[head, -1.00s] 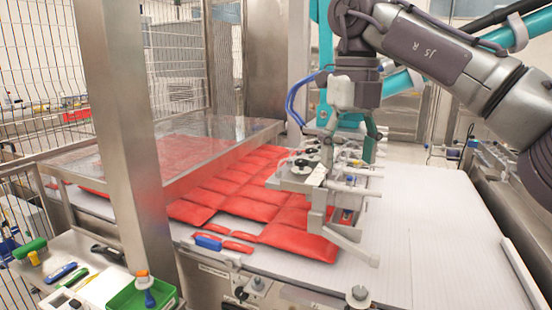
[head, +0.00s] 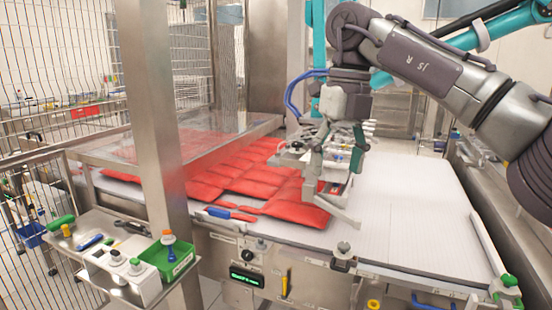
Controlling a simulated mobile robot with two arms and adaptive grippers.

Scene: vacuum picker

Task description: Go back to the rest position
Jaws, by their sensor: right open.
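My right gripper (head: 335,186) hangs at the end of a grey and dark-purple arm that comes in from the upper right. It is open and sits over the right edge of the red pouches (head: 300,209). Tubes and metal brackets crowd around it, so its fingertips are hard to make out. I cannot tell whether it touches the pouches. The red pouches lie in rows on the pale conveyor (head: 410,205) and continue under a clear cover. My left gripper is not in view.
A steel post (head: 156,110) stands left of centre, with a clear cover (head: 185,150) behind it. A green bin (head: 168,258) sits at the front left. Wire fencing (head: 55,80) closes the left side. The conveyor's right part is clear.

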